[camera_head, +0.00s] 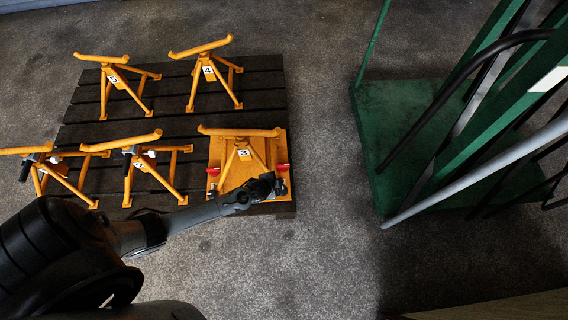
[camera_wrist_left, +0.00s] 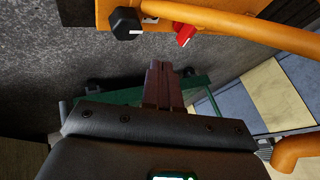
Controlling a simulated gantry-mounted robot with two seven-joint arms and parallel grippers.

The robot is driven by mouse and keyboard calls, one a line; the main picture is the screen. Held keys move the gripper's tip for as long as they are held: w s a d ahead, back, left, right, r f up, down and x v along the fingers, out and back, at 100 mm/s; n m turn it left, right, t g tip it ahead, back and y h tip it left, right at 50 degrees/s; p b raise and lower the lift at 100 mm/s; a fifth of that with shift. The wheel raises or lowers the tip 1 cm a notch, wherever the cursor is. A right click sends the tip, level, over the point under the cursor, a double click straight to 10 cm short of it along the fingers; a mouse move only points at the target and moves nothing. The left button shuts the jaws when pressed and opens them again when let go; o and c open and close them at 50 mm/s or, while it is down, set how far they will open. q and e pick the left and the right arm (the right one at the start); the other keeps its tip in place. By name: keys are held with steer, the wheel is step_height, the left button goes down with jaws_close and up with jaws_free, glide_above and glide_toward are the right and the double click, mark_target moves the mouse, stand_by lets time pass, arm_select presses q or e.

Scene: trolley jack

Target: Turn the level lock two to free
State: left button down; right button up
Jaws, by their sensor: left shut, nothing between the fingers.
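An orange stand labelled 3 (camera_head: 243,153) stands on an orange base plate at the front right of the pallet. A red lever (camera_head: 213,171) shows on the left of its base and another red lever (camera_head: 282,167) on the right. In the left wrist view one red lever (camera_wrist_left: 186,36) with a white mark shows beside a black knob (camera_wrist_left: 124,22) on the orange plate. I cannot tell which lever is number two. My left gripper (camera_head: 274,182) is at the right front corner of that base; its fingers (camera_wrist_left: 164,68) are shut and empty, apart from the lever.
Several other orange stands (camera_head: 205,72) stand on the dark slatted pallet (camera_head: 262,88). A green trolley (camera_head: 385,122) with long bars and tubes stands at the right. Grey floor between pallet and trolley is clear.

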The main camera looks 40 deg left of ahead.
arm_select(q)
steer(key=b, duration=0.9)
glide_toward(288, 168)
steer(key=f, duration=0.1)
steer(key=d+f, duration=0.1)
steer(key=w+f, duration=0.1)
steer(key=f, duration=0.1)
steer(key=shift+d+f, duration=0.1)
steer(key=shift+d, duration=0.3)
steer(key=shift+w+a+b, duration=0.45)
steer(key=shift+w+a, duration=0.1)
steer(key=shift+a, duration=0.05)
steer(key=shift+w+a+r, duration=0.25)
steer(key=shift+w+a, duration=0.2)
steer(key=shift+a, duration=0.05)
steer(key=shift+s+d, duration=0.1)
steer(key=shift+d, duration=0.05)
